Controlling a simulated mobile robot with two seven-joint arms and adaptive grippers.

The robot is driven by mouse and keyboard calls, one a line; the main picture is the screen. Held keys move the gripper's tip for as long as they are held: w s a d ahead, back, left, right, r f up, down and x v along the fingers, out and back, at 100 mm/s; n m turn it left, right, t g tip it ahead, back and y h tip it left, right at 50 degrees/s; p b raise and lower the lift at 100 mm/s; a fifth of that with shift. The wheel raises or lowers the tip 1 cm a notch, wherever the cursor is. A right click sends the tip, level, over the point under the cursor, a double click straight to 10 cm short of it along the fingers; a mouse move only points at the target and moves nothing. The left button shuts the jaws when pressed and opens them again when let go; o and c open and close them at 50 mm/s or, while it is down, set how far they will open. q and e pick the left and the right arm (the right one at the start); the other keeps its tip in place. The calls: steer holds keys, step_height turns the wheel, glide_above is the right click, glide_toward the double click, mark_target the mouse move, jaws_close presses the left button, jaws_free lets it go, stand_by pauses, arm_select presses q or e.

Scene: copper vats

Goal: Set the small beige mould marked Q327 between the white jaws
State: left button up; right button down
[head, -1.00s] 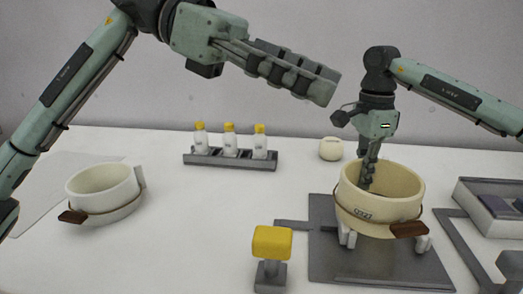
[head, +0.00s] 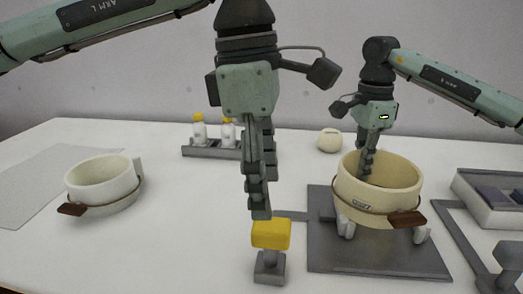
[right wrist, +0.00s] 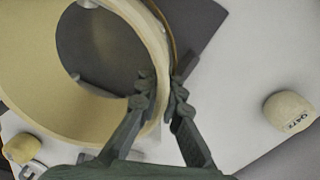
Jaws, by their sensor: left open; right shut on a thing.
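The beige mould (head: 376,200) is an open ring with a thin band, a brown handle and a small label too blurred to read. It is over the dark plate (head: 330,258), with the white jaws (head: 345,226) showing low at its sides. I cannot tell whether it rests between them. My right gripper (head: 366,165) is shut on its far wall, one finger inside and one outside, as the right wrist view shows (right wrist: 160,92). My left gripper (head: 258,205) is open and empty, pointing down just above the yellow knob (head: 271,234); contact is unclear.
A white mould (head: 102,182) stands at the left. Yellow-capped bottles (head: 199,131) stand in a rack behind my left gripper. A small cream rounded object (head: 330,140) with lettering sits behind the beige mould. A grey tray (head: 480,210) is at the right. The left-centre table is clear.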

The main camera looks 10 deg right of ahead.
mark_target(270, 225)
arm_select(q)
steer(key=f, duration=0.4)
steer(key=d+f, duration=0.1)
steer(key=f, duration=0.1)
steer(key=shift+s+f, duration=0.15)
steer(key=shift+f, duration=0.1)
steer(key=shift+c, duration=0.4)
steer(key=c, duration=1.2)
steer(key=shift+o, duration=0.2)
steer(key=shift+a, duration=0.1)
steer(key=shift+f, duration=0.15)
steer(key=shift+f, duration=1.95)
arm_select(e)
steer(key=shift+f, duration=0.35)
arm_select(q)
steer(key=shift+s, duration=0.1)
arm_select(e)
steer(key=shift+f, duration=0.75)
